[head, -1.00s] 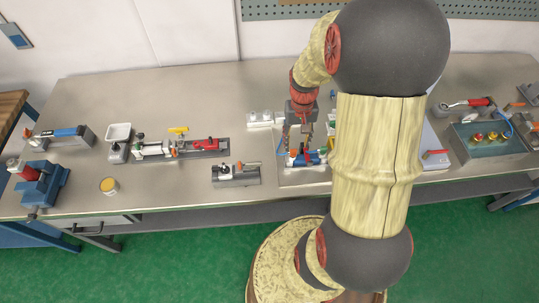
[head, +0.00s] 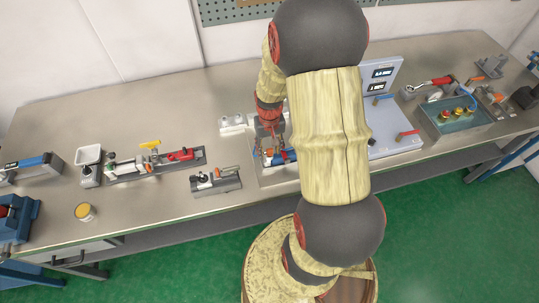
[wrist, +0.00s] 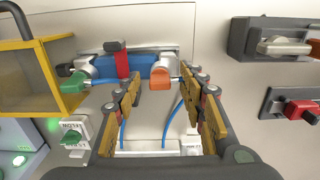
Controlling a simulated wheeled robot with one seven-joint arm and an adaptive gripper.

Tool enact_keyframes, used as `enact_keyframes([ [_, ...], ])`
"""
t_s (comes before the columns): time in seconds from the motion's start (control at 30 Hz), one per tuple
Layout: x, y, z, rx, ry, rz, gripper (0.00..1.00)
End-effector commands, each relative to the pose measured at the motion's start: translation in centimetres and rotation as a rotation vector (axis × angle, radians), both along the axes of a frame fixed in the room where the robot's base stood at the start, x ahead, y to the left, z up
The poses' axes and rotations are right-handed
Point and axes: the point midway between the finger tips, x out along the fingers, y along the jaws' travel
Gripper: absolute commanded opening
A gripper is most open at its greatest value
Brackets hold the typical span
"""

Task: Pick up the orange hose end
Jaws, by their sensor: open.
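The orange hose end (wrist: 203,77) sits at the right end of a blue cylinder (wrist: 149,72) with a red strap in the wrist view. A green end (wrist: 74,81) is at the cylinder's left. Thin blue hoses run below it. My gripper (wrist: 167,88) is open, its jaws spread before the cylinder. Nothing is held between the fingers. In the head view my gripper (head: 271,143) is over the blue cylinder, and my arm hides part of this spot.
A yellow-framed box (wrist: 47,78) stands close on the left in the wrist view. Fixtures with a grey handle (wrist: 286,46) and a red handle (wrist: 303,109) are on the right. In the head view, a panel with displays (head: 380,78) stands right of my arm. The bench's back left is clear.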

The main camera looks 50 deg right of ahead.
Motion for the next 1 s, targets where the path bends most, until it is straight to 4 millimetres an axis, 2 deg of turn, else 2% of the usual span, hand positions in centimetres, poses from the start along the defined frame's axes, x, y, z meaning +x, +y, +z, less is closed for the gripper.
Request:
enact_keyframes([
  [0.07, 0.01, -0.01, 0.03, 0.000, 0.000, 0.000, 0.40],
  [0.7, 0.00, 0.00, 0.04, 0.000, 0.000, 0.000, 0.04],
  [1.0, 0.03, -0.02, 0.21, -0.001, -0.001, 0.000, 0.03],
])
